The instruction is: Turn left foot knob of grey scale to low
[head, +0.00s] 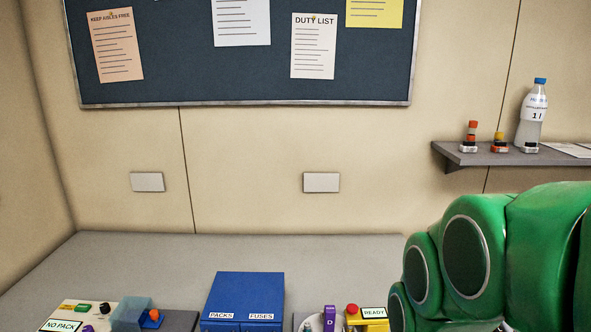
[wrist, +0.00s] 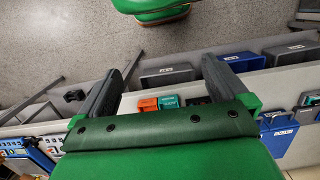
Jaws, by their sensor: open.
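I cannot make out the grey scale or its left foot knob in either view. My gripper (wrist: 162,64) shows in the wrist view with its two dark fingers spread wide, open and with nothing held between them. Beyond the fingers are a grey bin and the speckled floor. In the head view my green arm fills the lower right and hides part of the bench; the gripper itself is out of that view.
The grey bench (head: 330,255) holds a blue PACKS and FUSES box (head: 245,292), a NO PACK device (head: 75,318) and a yellow READY device (head: 372,322). A wall shelf (head: 500,156) holds a bottle (head: 531,115). The wrist view shows a grey bin (wrist: 168,77) and blue bin (wrist: 243,62).

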